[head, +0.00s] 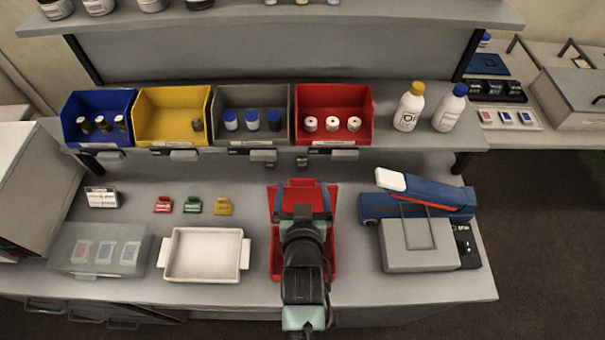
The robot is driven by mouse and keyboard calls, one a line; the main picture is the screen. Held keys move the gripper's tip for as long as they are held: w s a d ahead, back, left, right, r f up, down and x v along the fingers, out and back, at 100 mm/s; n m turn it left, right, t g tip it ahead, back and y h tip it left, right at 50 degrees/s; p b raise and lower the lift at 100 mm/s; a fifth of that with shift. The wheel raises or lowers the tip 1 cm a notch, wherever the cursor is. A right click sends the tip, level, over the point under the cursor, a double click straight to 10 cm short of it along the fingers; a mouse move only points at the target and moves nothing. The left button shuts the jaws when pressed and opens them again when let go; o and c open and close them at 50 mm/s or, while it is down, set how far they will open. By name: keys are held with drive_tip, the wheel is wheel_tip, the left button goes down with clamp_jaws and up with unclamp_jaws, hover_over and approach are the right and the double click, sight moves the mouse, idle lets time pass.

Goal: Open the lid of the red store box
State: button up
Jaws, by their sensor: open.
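The red store box (333,262) stands on the bench at the middle front, mostly hidden behind my arm. Its red lid (303,197) shows as a panel at the far side of the box and looks raised and tilted back; the exact angle is hard to tell. My gripper (303,202) is open over the far part of the box, with one finger to each side in front of the lid panel. Nothing shows between the fingers. Whether the fingers touch the lid cannot be told. The inside of the box is largely hidden by my wrist.
A white tray (168,262) and a translucent box (65,258) stand to the left. Red, green and yellow clips (193,205) lie behind the tray. A grey box (395,262) and a blue device (450,202) stand to the right. A shelf with open bins (332,95) runs behind.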

sight(303, 180)
drive_tip(key=shift+p+x, duration=0.3)
drive_tip(key=shift+x, duration=2.25)
drive_tip(key=shift+c, duration=0.3)
clamp_jaws()
